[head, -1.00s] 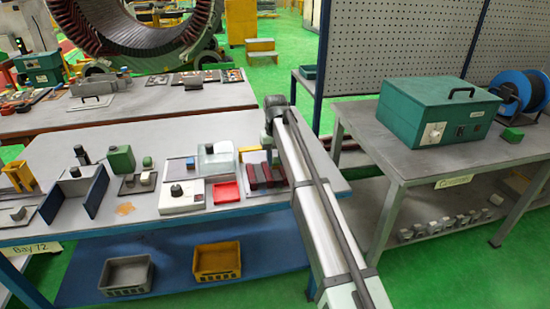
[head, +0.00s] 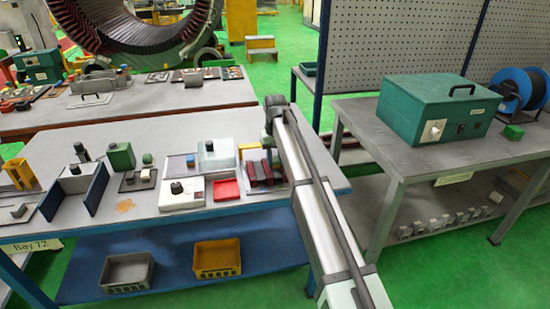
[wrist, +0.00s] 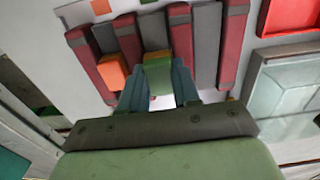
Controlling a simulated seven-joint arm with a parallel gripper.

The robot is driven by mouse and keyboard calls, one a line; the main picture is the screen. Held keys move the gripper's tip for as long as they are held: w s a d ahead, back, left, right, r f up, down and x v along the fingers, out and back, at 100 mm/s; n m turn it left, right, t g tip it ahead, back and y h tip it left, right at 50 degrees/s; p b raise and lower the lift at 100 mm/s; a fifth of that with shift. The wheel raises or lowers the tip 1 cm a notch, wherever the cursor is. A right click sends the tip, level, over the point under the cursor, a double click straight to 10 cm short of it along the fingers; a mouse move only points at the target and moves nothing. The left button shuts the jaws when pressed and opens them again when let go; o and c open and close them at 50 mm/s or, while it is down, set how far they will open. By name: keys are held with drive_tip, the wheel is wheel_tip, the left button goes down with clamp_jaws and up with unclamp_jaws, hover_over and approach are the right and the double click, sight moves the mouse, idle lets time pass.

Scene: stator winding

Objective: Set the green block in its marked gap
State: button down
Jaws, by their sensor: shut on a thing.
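In the wrist view, my gripper (wrist: 159,88) is shut on the green block (wrist: 160,78), with one teal finger on each side of it. The block is over the rack of dark red bars (wrist: 233,45) and grey strips. It lines up with the grey strip (wrist: 153,32) between two red bars. I cannot tell whether it is seated or still above the rack. An orange block (wrist: 112,73) is between bars just to the left.
A red tray (head: 226,189) and a white box with a black knob (head: 181,196) are left of the rack. A clear-topped box (head: 216,155) stands behind the tray. Blue upright plates (head: 96,189) stand farther left. A teal case (head: 437,105) is on the right table.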

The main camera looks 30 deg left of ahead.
sight(275, 159)
drive_tip(key=shift+f, duration=0.3)
idle(0.4)
drive_tip(key=c, duration=0.7)
unclamp_jaws()
drive_tip(key=shift+c, duration=0.2)
drive_tip(key=shift+o, duration=0.5)
drive_tip(key=shift+o, duration=0.8)
drive_tip(key=shift+r, duration=0.1)
drive_tip(key=shift+r, duration=3.45)
